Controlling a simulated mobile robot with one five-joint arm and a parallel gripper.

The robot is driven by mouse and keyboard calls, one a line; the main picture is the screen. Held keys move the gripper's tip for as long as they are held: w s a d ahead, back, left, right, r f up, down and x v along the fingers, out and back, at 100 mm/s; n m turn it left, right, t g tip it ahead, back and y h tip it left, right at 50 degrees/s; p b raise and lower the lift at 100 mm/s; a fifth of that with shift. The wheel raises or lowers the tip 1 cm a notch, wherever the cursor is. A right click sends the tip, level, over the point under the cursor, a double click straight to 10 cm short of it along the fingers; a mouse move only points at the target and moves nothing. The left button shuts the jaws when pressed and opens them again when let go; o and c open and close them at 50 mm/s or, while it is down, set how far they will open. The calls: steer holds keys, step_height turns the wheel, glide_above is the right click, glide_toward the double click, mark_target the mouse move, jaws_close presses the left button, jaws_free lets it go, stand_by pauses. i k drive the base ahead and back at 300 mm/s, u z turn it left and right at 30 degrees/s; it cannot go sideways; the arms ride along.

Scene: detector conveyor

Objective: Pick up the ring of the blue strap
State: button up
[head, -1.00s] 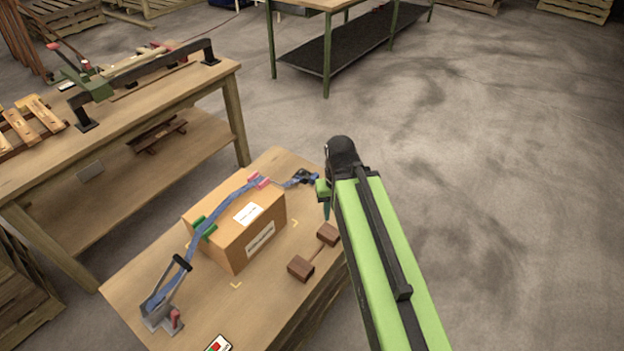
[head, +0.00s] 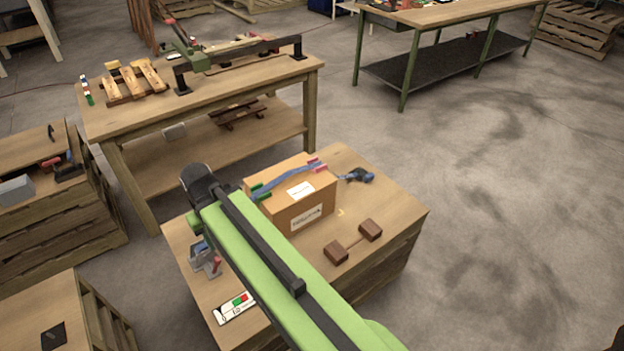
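A dark blue piece (head: 356,175) lies on the table right of the box; I cannot make out a ring there. A grey metal ratchet piece (head: 205,258) stands left of the box, partly hidden by my arm. My gripper (head: 193,220) is at the arm's far end, left of the box and above the ratchet's side. Its fingers are mostly hidden, so its opening does not show.
The box stands on a wooden table (head: 395,210). A workbench (head: 240,85) stands behind on the left. The floor at right is clear.

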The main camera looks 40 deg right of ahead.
mark_target(369, 177)
steer(key=u, duration=1.25)
steer(key=k, duration=1.8)
steer(key=z, duration=0.75)
steer(key=i, duration=1.45)
steer(key=u, duration=0.05)
